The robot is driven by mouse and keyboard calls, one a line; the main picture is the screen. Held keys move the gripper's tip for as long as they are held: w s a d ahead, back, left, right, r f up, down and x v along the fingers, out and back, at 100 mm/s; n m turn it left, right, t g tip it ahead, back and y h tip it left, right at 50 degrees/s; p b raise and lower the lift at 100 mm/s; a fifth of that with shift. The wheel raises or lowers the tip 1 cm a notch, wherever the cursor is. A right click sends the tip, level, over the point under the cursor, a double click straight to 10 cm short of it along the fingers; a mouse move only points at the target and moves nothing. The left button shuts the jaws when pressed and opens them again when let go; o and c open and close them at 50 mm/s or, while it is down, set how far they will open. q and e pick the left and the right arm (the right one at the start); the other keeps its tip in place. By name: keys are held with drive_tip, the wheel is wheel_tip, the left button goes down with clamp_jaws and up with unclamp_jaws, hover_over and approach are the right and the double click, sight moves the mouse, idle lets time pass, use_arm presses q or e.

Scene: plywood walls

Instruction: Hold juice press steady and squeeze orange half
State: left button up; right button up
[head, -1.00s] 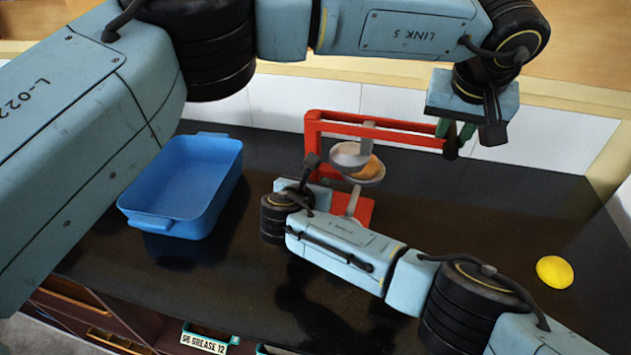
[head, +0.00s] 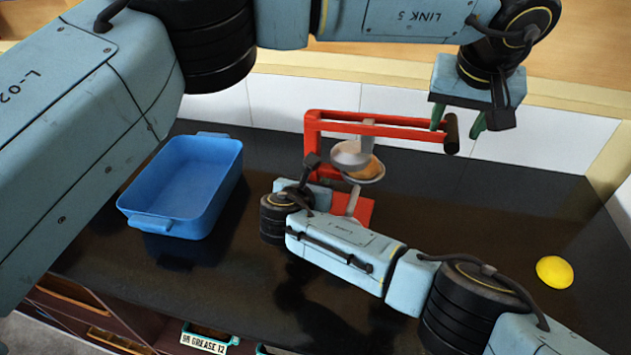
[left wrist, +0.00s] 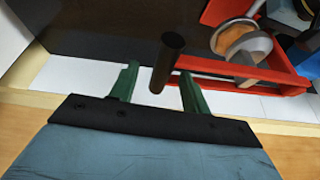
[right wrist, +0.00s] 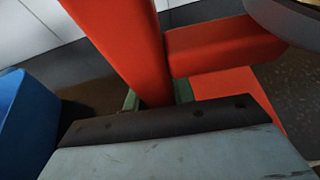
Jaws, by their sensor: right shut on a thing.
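The red juice press (head: 338,117) stands on the dark counter, its lever reaching right to a black handle (head: 452,133). A metal cup (head: 350,155) hangs over the lower bowl, with the orange half (head: 377,168) partly showing between them; it also shows in the left wrist view (left wrist: 232,42). My left gripper (head: 458,121) is open at the handle. In the left wrist view, the handle (left wrist: 168,62) appears between its spread green fingers, with gaps on both sides. My right gripper (right wrist: 157,97) is shut on the press's red upright (right wrist: 125,45); its fingertips are mostly hidden.
A blue tray (head: 140,212) stands on the counter left of the press. A round yellow thing (head: 554,272) lies at the right. My right forearm crosses in front of the press. The counter between press and yellow thing is clear.

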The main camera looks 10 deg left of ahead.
use_arm(q)
drive_tip(key=shift+r, duration=4)
use_arm(e)
drive_tip(key=o, duration=1.1)
drive_tip(key=shift+s, duration=0.1)
drive_tip(key=v, duration=1.2)
drive_tip(key=shift+r, duration=0.1)
